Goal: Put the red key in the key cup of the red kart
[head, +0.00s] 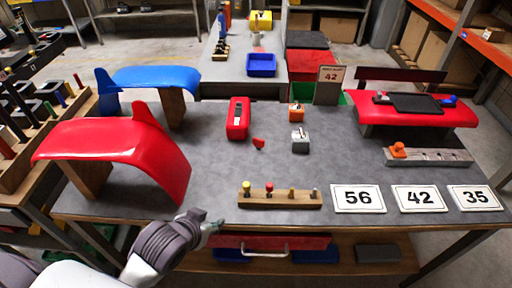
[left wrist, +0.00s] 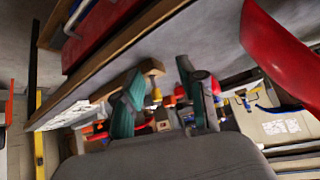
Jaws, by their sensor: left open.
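A wooden rack (head: 280,199) at the table's front edge holds several small upright pieces with coloured heads. The red-headed one (head: 269,187), which looks like the red key, stands second from the left, beside a yellow-headed one. A small red piece (head: 258,143) lies farther back; I cannot tell what it is. A red kart body (head: 125,140) stands at the left, and another red body (head: 428,113) with a black pad at the right. I cannot make out a key cup for certain. My left gripper (head: 214,226) is open and empty at the front edge, left of the rack; its fingers show in the left wrist view (left wrist: 162,95). My right gripper is out of view.
A blue kart body (head: 155,78) stands behind the left red one. A red case (head: 238,118), an orange block (head: 297,113) and a grey block (head: 300,140) are mid-table. Number cards (head: 358,198) lie front right. A drawer handle (head: 265,250) sits below the front edge.

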